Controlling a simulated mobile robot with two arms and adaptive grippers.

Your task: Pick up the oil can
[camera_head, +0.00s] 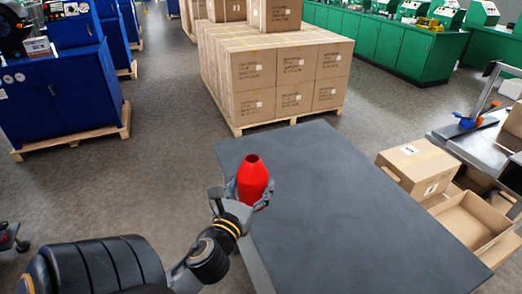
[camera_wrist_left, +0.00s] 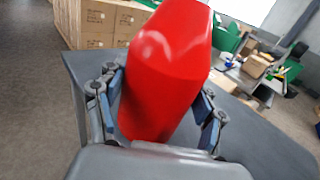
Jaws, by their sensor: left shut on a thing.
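The red oil can (camera_head: 252,178) is near the left edge of the grey table (camera_head: 340,200) in the head view. It looks upright there, with a narrower top. My left gripper (camera_head: 248,190) is shut on it, with fingers on both sides of its body. In the left wrist view the can (camera_wrist_left: 165,70) fills the middle, between the two fingers of my left gripper (camera_wrist_left: 160,110). Whether its base touches the table cannot be told. My right gripper is not in view.
The rest of the tabletop is bare. Cardboard boxes (camera_head: 418,165) stand at the table's right, beside a grey bench (camera_head: 480,135). A pallet of stacked cartons (camera_head: 285,75) is beyond the far edge. Blue cabinets (camera_head: 60,95) stand at left.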

